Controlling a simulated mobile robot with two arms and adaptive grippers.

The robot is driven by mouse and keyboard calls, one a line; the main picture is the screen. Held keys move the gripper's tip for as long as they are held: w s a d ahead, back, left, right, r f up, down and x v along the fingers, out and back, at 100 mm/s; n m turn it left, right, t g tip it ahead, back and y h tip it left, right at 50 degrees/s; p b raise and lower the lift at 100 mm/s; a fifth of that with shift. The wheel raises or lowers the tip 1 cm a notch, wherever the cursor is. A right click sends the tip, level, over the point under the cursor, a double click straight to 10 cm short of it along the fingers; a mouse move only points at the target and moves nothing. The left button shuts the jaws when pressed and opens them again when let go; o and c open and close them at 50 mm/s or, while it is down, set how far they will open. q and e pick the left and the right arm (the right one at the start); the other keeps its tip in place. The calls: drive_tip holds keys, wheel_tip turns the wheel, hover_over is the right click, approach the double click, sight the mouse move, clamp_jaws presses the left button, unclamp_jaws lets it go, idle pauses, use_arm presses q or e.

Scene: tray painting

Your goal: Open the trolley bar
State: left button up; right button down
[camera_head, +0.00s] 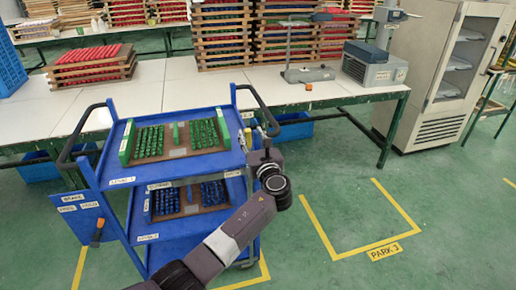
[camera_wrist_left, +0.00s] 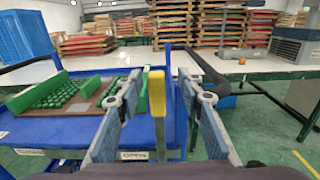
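The blue trolley (camera_head: 185,172) stands in front of the white table. A green bar (camera_head: 221,126) stands along the right side of the upper shelf; another is on the left side. A narrow yellow upright piece (camera_wrist_left: 157,105) shows at the trolley's right side. My left gripper (camera_wrist_left: 160,78) is open, its two fingers on either side of the yellow piece, with gaps visible. In the head view, my left gripper (camera_head: 258,134) is beside the trolley's right edge, partly hidden by its wrist. My right gripper is not in view.
Black curved handles (camera_head: 82,128) flank the trolley. The white table (camera_head: 150,85) holds stacked wooden trays (camera_head: 222,35) and a grey machine (camera_head: 375,65). A grey cabinet (camera_head: 440,75) stands at the right. Floor inside the yellow parking outline (camera_head: 362,215) is clear.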

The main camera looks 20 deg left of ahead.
use_arm(q)
drive_tip(key=v, duration=0.9)
drive_tip(key=shift+w+d, duration=0.1)
drive_tip(key=s+f+n+g+h, duration=0.3)
drive_tip(key=f+g, duration=0.1)
drive_tip(key=f, duration=1.8)
drive_tip(key=s+a+f+n+g+h, duration=0.1)
drive_tip(key=s+f+n+g+h, duration=0.15)
drive_tip(key=s+f, duration=0.65)
drive_tip(key=s+a+f+n+g+h, duration=0.1)
drive_tip(key=s+f+n, duration=0.3)
drive_tip(key=f, duration=0.9)
drive_tip(key=s+f+n+g+h, duration=0.15)
drive_tip(key=s+f+n, duration=0.25)
drive_tip(key=s+f, duration=0.55)
drive_tip(key=s+f+n+g, duration=0.35)
drive_tip(key=s+f, duration=0.25)
drive_tip(key=s, duration=0.7)
drive_tip(key=s+a+f+n+g, duration=0.1)
drive_tip(key=s+f+n, duration=0.2)
drive_tip(key=s, duration=0.8)
drive_tip(key=s+a+f+n+g+h, duration=0.1)
drive_tip(key=s+a+f+n, duration=0.1)
drive_tip(key=s+n, duration=0.5)
drive_tip(key=s, duration=0.5)
drive_tip(key=shift+s+f, duration=0.2)
drive_tip(key=shift+f, duration=0.15)
